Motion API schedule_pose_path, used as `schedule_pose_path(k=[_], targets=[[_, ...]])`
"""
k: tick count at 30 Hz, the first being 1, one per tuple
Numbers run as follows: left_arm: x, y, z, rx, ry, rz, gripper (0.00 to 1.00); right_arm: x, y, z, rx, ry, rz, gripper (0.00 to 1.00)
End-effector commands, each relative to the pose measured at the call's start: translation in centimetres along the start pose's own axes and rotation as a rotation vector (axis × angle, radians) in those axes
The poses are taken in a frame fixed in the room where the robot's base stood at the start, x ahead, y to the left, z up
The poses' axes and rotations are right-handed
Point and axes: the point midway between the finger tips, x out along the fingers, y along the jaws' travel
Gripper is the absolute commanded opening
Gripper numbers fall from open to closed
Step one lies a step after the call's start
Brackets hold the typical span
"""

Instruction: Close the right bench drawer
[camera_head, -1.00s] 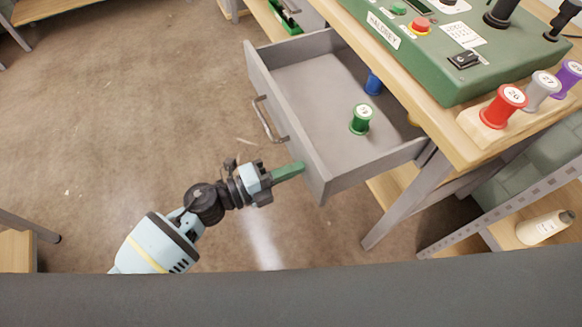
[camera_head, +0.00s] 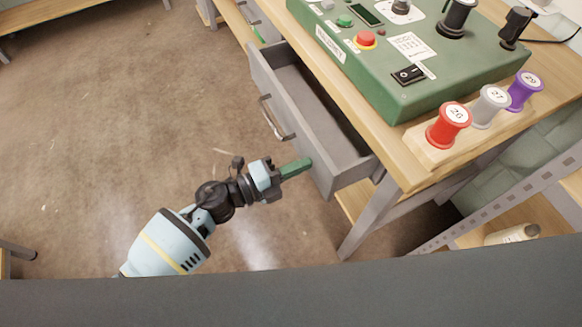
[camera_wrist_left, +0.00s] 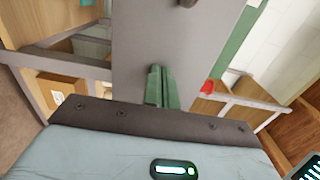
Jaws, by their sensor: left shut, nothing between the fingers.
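The grey bench drawer (camera_head: 329,141) is partly pulled out from under the wooden bench in the head view. Its front panel faces left and has a metal handle (camera_head: 272,118). My left gripper (camera_head: 309,162) is shut and empty, with its green fingertips at the near end of the drawer front, below the handle. In the left wrist view the shut green fingers (camera_wrist_left: 160,88) point at the grey drawer front (camera_wrist_left: 185,50). Whether they touch it is hard to tell. The drawer's visible inside looks empty; its back part is hidden under the benchtop. My right gripper is not in view.
On the bench (camera_head: 395,165) stand a green control box (camera_head: 375,70) and a wooden rack with red (camera_head: 449,125), grey (camera_head: 489,106) and purple (camera_head: 524,91) spools. Another drawer (camera_head: 262,22) is farther back. The floor left of the drawer is clear.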

Motion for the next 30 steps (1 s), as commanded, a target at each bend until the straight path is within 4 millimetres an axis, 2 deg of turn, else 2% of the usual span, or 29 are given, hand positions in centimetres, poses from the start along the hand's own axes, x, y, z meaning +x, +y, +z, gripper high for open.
schedule_pose_path(k=[9, 15, 21, 30], targets=[[6.0, 0.0, -0.1, -0.001, 0.001, -0.003, 0.0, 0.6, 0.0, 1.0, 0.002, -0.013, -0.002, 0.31], [9.0, 0.1, -0.1, -0.001, 0.002, -0.002, 0.0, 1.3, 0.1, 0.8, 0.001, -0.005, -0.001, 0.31], [10.4, 0.0, 0.0, 0.0, 0.0, -0.001, 0.0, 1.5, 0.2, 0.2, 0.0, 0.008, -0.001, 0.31], [10.9, -0.1, 0.0, 0.001, -0.001, -0.001, 0.0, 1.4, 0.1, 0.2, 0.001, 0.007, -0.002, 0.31]])
